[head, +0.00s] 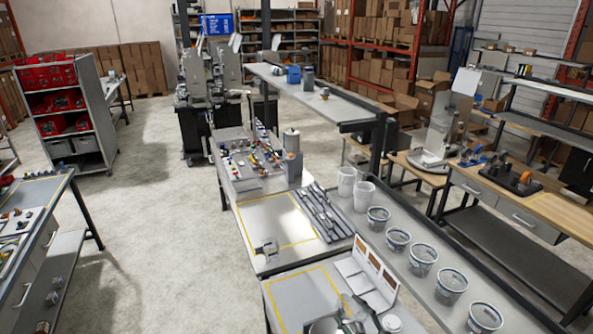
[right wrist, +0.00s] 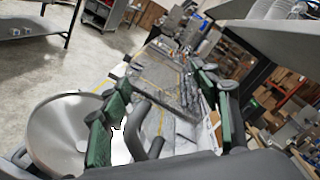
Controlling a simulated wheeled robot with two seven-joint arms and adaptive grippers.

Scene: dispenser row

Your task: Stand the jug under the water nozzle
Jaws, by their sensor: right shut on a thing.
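The jug shows in the right wrist view as a round, shiny metal vessel (right wrist: 60,135) at the lower left, with a dark curved handle (right wrist: 150,118) beside it. My right gripper (right wrist: 160,82), with green finger pads, is shut on the jug at that handle. In the head view, the right gripper (head: 350,313) is at the bottom edge, and part of the metal jug (head: 324,326) shows beside it, cut off by the frame. I cannot pick out the water nozzle with certainty. My left gripper is not in view.
A yellow-outlined bench area (head: 285,295) lies left of the gripper, mostly bare. A white panelled box (head: 380,280) stands close to its right. Several clear buckets (head: 424,255) line the shelf at right. A small grey fixture (head: 266,249) sits on the bench farther back.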

